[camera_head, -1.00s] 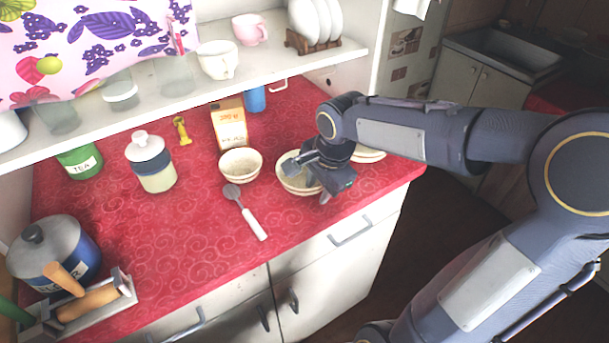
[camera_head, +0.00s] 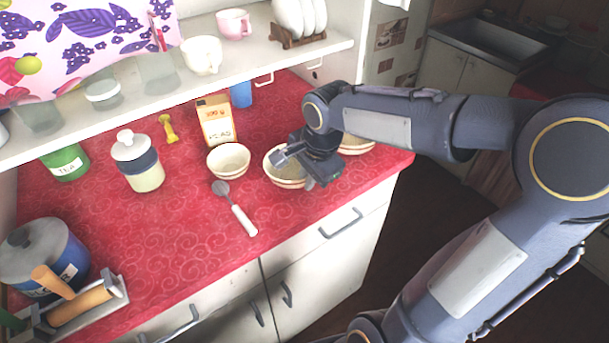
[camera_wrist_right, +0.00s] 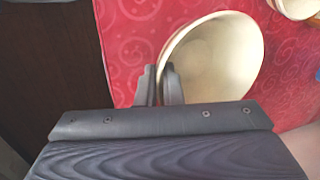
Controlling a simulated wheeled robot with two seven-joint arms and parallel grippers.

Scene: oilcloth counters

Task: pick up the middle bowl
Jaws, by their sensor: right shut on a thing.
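Three cream bowls stand in a row on the red counter. The middle bowl (camera_head: 275,172) is partly hidden by my right gripper (camera_head: 310,182). In the right wrist view the jaws (camera_wrist_right: 160,84) are shut on the near rim of the middle bowl (camera_wrist_right: 215,60), one finger outside and one inside. The bowl looks upright, at or very near the counter; I cannot tell if it is lifted. The left bowl (camera_head: 228,160) stands beside it. The right bowl (camera_head: 357,144) is partly behind my right arm. My left gripper is not in view.
A spoon with a white handle (camera_head: 240,213) lies in front of the left bowl. A carton (camera_head: 216,122), a blue cup (camera_head: 241,95) and a lidded jar (camera_head: 137,162) stand behind and left. A shelf (camera_head: 270,52) with cups overhangs the back.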

